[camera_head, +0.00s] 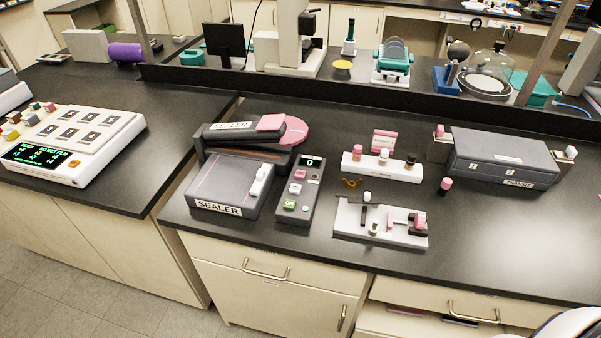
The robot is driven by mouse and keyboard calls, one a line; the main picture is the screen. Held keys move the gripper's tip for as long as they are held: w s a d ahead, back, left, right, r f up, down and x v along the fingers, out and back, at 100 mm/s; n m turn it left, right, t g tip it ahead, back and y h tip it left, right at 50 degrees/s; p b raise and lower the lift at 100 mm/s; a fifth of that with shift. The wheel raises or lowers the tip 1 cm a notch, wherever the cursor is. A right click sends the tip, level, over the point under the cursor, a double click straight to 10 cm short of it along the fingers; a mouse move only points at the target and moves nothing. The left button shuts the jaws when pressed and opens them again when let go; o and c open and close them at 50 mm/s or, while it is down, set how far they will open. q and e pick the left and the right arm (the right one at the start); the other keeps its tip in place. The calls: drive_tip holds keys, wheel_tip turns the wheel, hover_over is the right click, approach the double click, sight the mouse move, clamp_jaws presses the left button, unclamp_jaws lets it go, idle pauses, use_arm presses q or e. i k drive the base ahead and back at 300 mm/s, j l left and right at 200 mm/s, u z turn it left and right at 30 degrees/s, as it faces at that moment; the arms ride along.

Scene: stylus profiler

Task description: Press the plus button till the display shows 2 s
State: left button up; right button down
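A dark grey control box (297,205) stands on the black bench, just right of the sealer (225,190). Its small display (312,163) near the far end shows a green 0. The marks on the pink and white buttons are too small to read, so I cannot tell which is plus. Neither gripper is in view.
Right of the box are a white base with small parts (382,236), a white rack with capped vials (382,174) and a grey case marked TRANSIT (500,160). A white panel device (75,145) stands on the left bench. The bench's front edge is close to the box.

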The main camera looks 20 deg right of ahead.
sight(299, 174)
drive_tip(key=i+j, duration=0.7)
drive_tip(key=j, duration=0.15)
drive_tip(key=z, duration=1.2)
